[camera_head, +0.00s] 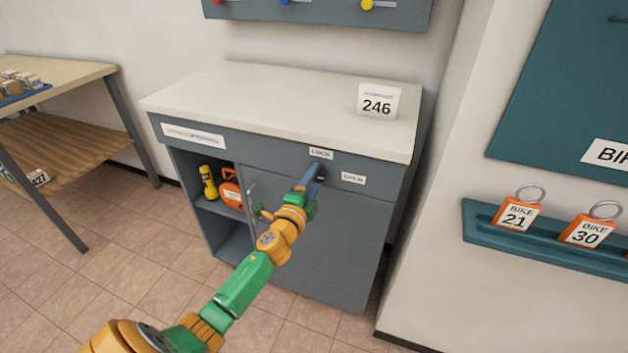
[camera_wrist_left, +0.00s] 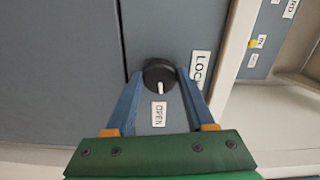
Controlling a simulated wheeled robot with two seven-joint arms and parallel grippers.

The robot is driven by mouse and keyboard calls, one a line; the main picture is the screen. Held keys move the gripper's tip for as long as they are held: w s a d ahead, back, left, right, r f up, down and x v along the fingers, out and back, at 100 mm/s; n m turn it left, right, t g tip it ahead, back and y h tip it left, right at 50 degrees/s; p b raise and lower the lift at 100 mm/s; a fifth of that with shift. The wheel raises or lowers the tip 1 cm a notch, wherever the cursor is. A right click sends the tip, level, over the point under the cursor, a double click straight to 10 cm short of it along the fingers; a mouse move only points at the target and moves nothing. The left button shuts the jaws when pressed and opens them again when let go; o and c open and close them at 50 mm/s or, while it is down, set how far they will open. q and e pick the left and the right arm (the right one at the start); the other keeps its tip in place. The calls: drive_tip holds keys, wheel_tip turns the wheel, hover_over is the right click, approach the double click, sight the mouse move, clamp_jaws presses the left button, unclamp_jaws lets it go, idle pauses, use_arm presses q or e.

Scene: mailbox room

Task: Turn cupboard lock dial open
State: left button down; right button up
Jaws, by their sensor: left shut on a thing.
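The black round lock dial (camera_wrist_left: 159,73) is on the front of the blue-grey cupboard (camera_head: 310,240). In the left wrist view its white pointer aims at the OPEN label (camera_wrist_left: 159,114); the LOCK label (camera_wrist_left: 199,70) is to the right. In the head view the LOCK label (camera_head: 321,153) is above the dial and the OPEN label (camera_head: 353,178) to its right, with the dial mostly hidden by my gripper. My left gripper (camera_wrist_left: 159,76) is shut on the dial, one blue finger on each side. My right gripper is not in view.
A 246 sign (camera_head: 378,101) stands on the white cupboard top (camera_head: 260,97). The open left shelf holds a yellow item (camera_head: 208,182) and an orange item (camera_head: 231,188). A teal wall rack (camera_head: 470,228) with bike tags is at right, a wooden table (camera_head: 60,78) at left.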

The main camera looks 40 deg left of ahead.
use_arm(q)
drive_tip(key=shift+m, duration=0.6)
drive_tip(key=shift+c, duration=1.3)
unclamp_jaws()
drive_tip(key=v, duration=0.7)
